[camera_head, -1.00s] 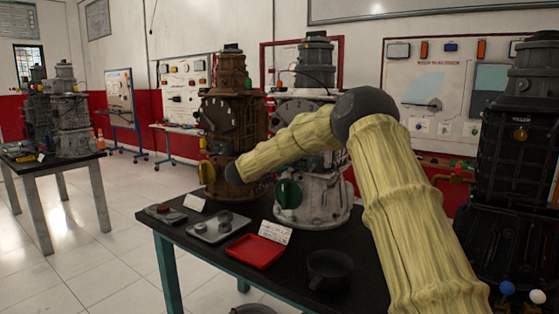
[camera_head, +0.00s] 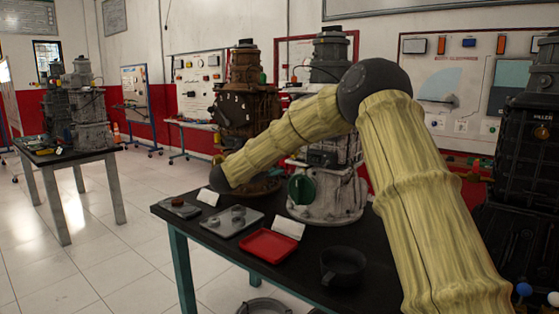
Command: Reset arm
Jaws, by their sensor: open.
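My arm, in a ribbed yellow cover, rises from the lower right to a dark grey elbow. From there it slopes down to the left and ends in a dark rounded joint. No fingers show beyond that joint, so my gripper is not in view. The arm passes in front of a brown engine trainer (camera_head: 248,105) and a grey-white engine trainer (camera_head: 330,200) with a green part, hiding parts of both. I cannot tell whether the arm touches anything.
A black table (camera_head: 210,258) with teal legs holds a red tray (camera_head: 268,246), a grey tray (camera_head: 232,222), white cards and a dark bowl (camera_head: 342,266). A black engine (camera_head: 525,150) stands at right. Another table (camera_head: 62,156) stands left. Tiled floor (camera_head: 130,235) between the tables is clear.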

